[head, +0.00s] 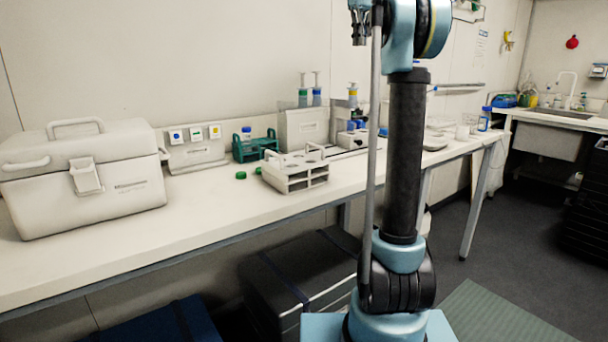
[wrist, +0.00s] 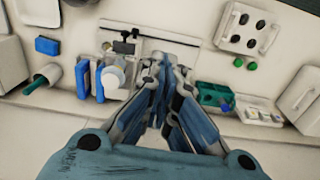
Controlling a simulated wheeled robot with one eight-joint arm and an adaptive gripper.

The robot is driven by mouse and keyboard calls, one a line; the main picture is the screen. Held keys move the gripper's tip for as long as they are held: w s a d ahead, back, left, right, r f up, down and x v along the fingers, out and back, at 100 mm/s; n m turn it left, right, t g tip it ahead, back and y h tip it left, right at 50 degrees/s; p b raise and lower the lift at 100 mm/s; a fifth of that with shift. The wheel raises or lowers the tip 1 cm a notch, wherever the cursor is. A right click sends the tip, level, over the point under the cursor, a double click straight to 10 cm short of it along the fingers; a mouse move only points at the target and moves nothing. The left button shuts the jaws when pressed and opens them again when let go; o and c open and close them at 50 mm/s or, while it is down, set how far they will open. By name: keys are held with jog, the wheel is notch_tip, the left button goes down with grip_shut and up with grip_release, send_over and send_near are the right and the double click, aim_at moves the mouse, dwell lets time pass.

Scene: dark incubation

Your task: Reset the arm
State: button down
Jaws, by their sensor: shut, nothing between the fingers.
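My arm (head: 405,150) stands upright in the head view, in front of the bench. Part of my gripper (head: 360,22) shows at the top edge of that view. In the wrist view my gripper (wrist: 165,75) has its fingers together and nothing between them. It points down over the back part of the bench, near the wall. The fingertips overlap the bench items in the picture, and I cannot tell how far above them they are.
The white bench (head: 110,240) carries a closed cooler box (head: 82,175), a white rack (head: 293,172), a green rack (head: 254,148) holding a blue-capped tube, and dispensers. Green caps (head: 241,175) lie loose. Dark cases (head: 300,275) stand below. A sink (head: 550,143) is at right.

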jog(key=s+f+m, duration=0.2)
jog(key=s+f, duration=1)
jog(key=f, duration=0.6)
jog(key=s+f+m+t, duration=0.1)
jog(key=s+f+m, duration=0.1)
jog(key=s+f, duration=1)
jog(key=s+f+m+t, duration=0.1)
jog(key=s+f, duration=1)
jog(key=f, duration=1.5)
jog(key=shift+s+d+f+m, duration=0.25)
jog(key=shift+s+d+m, duration=0.15)
jog(key=shift+m, duration=0.4)
jog(key=shift+w+f, duration=0.2)
jog(key=shift+w, duration=0.2)
